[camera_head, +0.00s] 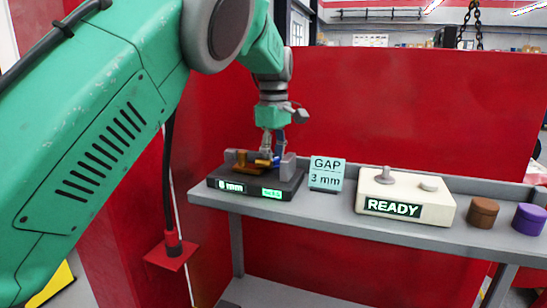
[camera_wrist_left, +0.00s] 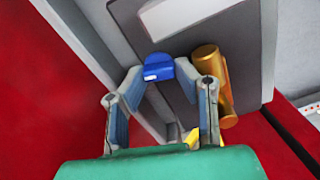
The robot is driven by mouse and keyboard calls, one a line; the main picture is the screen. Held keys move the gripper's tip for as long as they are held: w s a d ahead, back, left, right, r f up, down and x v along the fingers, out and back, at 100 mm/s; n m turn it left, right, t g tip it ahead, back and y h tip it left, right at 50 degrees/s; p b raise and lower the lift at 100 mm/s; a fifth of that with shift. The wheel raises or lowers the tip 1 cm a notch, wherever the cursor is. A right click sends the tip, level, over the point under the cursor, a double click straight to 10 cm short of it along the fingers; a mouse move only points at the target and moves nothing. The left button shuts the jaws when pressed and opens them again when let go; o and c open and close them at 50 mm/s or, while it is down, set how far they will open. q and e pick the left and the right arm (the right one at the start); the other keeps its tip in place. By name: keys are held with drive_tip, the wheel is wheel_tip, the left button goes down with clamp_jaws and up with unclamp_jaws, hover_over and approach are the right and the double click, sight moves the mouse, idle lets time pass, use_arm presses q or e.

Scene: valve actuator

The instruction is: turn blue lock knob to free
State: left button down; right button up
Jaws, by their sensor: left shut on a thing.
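The blue lock knob (camera_wrist_left: 158,68) has a small white mark and sits on the grey valve device. In the wrist view, my left gripper (camera_wrist_left: 157,73) has its two fingertips closed in on either side of it. In the head view, my left gripper (camera_head: 271,155) reaches down from above onto the device, whose dark base (camera_head: 256,187) stands at the left end of the shelf. Its front shows a "mm" readout and a small green display too small to read. The knob is mostly hidden there by the fingers. My right gripper is not in view.
Right of the device on the grey shelf (camera_head: 330,208) are a "GAP 3 mm" sign (camera_head: 326,174), a cream box reading READY (camera_head: 405,197), a brown pot (camera_head: 483,213) and a purple pot (camera_head: 529,219). A red wall is behind.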

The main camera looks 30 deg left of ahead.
use_arm(q)
drive_tip(key=shift+w+r+n, duration=0.1)
drive_tip(key=shift+r+n, duration=0.1)
drive_tip(key=shift+n, duration=0.8)
drive_tip(key=c, duration=1.2)
unclamp_jaws()
drive_tip(key=shift+w+f, duration=0.2)
drive_tip(key=shift+w, duration=0.1)
drive_tip(key=shift+d, duration=0.1)
drive_tip(key=shift+s+d+f, duration=0.1)
drive_tip(key=shift+s+f, duration=0.1)
drive_tip(key=shift+s, duration=0.05)
